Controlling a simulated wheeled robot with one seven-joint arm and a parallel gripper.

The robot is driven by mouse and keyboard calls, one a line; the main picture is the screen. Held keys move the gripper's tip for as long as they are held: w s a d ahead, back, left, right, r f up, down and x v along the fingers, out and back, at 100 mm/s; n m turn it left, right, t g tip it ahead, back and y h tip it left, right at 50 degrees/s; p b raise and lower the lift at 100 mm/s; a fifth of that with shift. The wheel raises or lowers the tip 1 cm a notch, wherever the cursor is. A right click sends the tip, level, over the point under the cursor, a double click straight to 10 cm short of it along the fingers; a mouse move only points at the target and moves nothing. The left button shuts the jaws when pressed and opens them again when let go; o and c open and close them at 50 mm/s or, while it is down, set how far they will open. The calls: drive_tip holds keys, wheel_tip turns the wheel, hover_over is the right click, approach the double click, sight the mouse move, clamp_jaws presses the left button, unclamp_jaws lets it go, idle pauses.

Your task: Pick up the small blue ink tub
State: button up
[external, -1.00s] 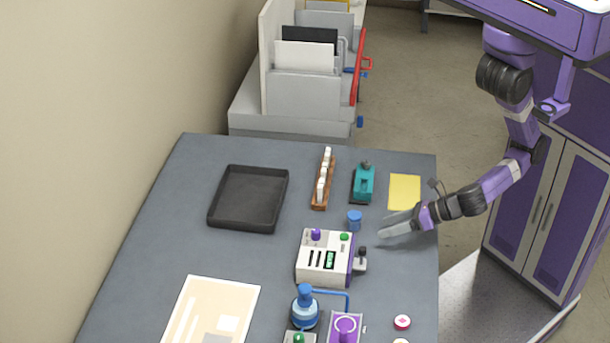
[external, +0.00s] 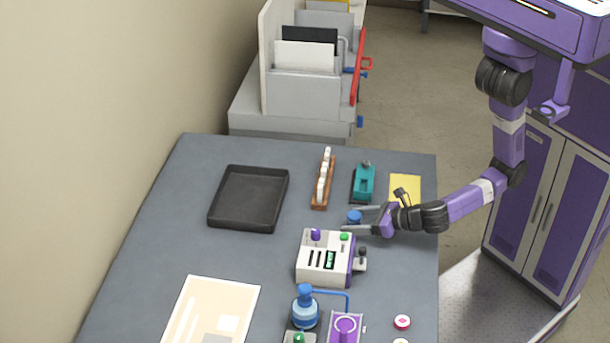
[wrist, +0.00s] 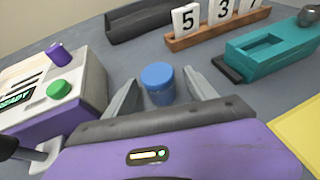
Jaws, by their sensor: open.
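The small blue ink tub (external: 354,216) stands upright on the grey table, behind the white control box. In the wrist view the tub (wrist: 158,84) has a round blue lid and a clear-looking blue body. My gripper (external: 362,220) is open, low over the table, with its fingers reaching left at the tub. In the wrist view my gripper (wrist: 160,92) has one finger on each side of the tub, with a small gap visible on both sides. The tub's lower part is partly hidden by the gripper body.
The white and purple control box (external: 325,258) stands close by in front. A teal stapler-like device (external: 363,183), a wooden rack of number tiles (external: 321,190) and a yellow sheet (external: 405,187) lie behind. A black tray (external: 248,198) sits further left.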

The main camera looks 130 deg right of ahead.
drive_tip(key=shift+w+d, duration=0.1)
drive_tip(key=shift+d, duration=0.05)
drive_tip(key=c, duration=1.4)
clamp_jaws()
drive_tip(key=shift+r, duration=0.1)
